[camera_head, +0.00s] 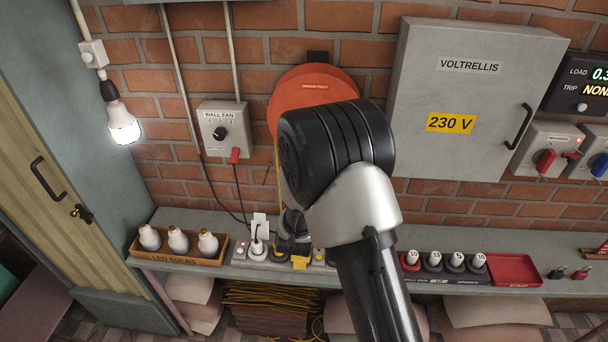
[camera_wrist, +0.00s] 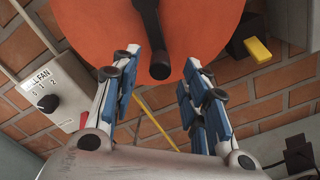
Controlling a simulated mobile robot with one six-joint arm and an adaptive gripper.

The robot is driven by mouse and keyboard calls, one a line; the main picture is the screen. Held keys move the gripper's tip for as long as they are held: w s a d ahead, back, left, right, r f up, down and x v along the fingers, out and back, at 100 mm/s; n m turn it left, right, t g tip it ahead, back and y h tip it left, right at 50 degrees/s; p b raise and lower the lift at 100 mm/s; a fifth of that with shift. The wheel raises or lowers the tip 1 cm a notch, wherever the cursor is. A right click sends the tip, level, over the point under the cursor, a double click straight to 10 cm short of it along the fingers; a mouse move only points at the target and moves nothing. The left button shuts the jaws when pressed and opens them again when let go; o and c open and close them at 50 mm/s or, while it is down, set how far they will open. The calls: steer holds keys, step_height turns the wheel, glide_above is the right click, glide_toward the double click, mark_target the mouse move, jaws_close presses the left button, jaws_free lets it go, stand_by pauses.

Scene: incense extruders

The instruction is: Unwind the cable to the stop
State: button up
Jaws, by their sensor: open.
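The orange cable reel (camera_head: 312,88) is mounted on the brick wall, partly hidden behind my arm in the head view. It fills the top of the wrist view (camera_wrist: 95,25). A black handle (camera_wrist: 150,22) stands out from the reel, its rounded end (camera_wrist: 160,70) near the space between my fingertips. The yellow cable (camera_head: 278,165) hangs below the reel, and shows in the wrist view (camera_wrist: 155,120). My gripper (camera_wrist: 160,75) is open, with a blue-padded finger either side of the handle's end; contact is not visible. My arm hides the gripper in the head view.
A wall fan switch box (camera_head: 224,128) is left of the reel; a grey cabinet (camera_head: 460,95) is right. Below, the shelf (camera_head: 340,262) carries a bulb tray (camera_head: 180,258), a power strip (camera_head: 240,258) and a red scrap tray (camera_head: 514,270). A lit bulb (camera_head: 123,124) hangs left.

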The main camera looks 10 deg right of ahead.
steer(key=v, duration=0.7)
steer(key=s+a+m+b, duration=0.15)
steer(key=m+b, duration=0.25)
steer(key=m, duration=0.6)
steer(key=s+m+b, duration=0.2)
steer(key=m+b, duration=0.3)
steer(key=m, duration=0.4)
steer(key=s+m+b, duration=0.2)
steer(key=m+b, duration=0.2)
steer(key=m, duration=0.6)
steer(key=b+x, duration=0.2)
steer(key=x, duration=1.4)
steer(key=shift+w, duration=0.2)
